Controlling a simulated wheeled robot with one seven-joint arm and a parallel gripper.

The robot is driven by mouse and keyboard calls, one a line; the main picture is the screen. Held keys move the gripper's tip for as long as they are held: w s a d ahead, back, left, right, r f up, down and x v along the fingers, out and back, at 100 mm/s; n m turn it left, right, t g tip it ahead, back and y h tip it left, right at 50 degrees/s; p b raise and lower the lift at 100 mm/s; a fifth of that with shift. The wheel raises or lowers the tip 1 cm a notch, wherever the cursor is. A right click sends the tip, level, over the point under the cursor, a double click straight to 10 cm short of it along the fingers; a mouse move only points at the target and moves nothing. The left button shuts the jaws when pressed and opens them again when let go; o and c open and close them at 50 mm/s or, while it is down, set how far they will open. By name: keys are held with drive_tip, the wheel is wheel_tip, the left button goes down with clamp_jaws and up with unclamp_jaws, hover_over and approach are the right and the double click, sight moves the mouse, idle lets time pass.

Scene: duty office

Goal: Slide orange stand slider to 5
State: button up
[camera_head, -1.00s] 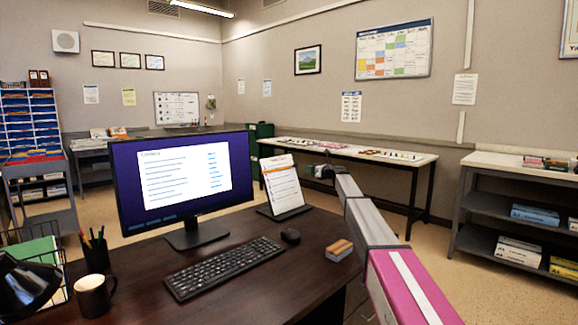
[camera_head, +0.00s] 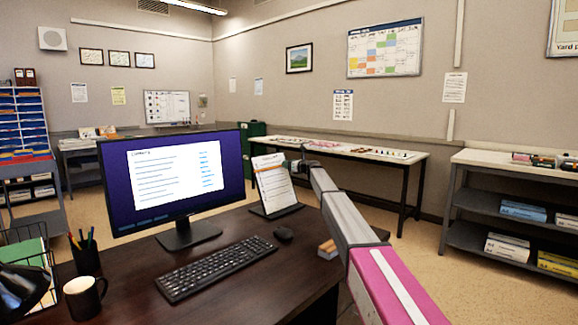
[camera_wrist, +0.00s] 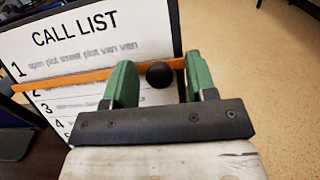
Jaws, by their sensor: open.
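The call list stand (camera_head: 272,186) is a white sheet with numbered rows on a dark holder, standing on the desk right of the monitor. In the wrist view the sheet (camera_wrist: 95,35) shows rows 1 to 4; lower rows are hidden behind my gripper. The orange slider (camera_wrist: 65,79) is a bar lying across the sheet, just below row 1. Its round black knob (camera_wrist: 159,75) sticks out at the right end. My gripper (camera_wrist: 153,82) is open, its green fingers on either side of the knob, with gaps visible. In the head view my gripper (camera_head: 298,164) is at the stand's right edge.
The monitor (camera_head: 178,180) stands left of the stand, with the keyboard (camera_head: 215,268) and mouse (camera_head: 284,234) in front. A small orange-topped block (camera_head: 327,249) lies near my arm. Open floor lies right of the desk.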

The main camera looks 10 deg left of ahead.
sight(291, 186)
clamp_jaws()
drive_tip(key=s+d+f, duration=0.1)
drive_tip(key=f, duration=0.3)
drive_tip(key=s+d+f, duration=0.1)
drive_tip(key=f, duration=0.3)
drive_tip(key=s+d+f, duration=0.1)
drive_tip(key=d+f, duration=0.1)
drive_tip(key=f, duration=0.3)
drive_tip(key=shift+s, duration=0.15)
unclamp_jaws()
drive_tip(key=shift+d, duration=0.1)
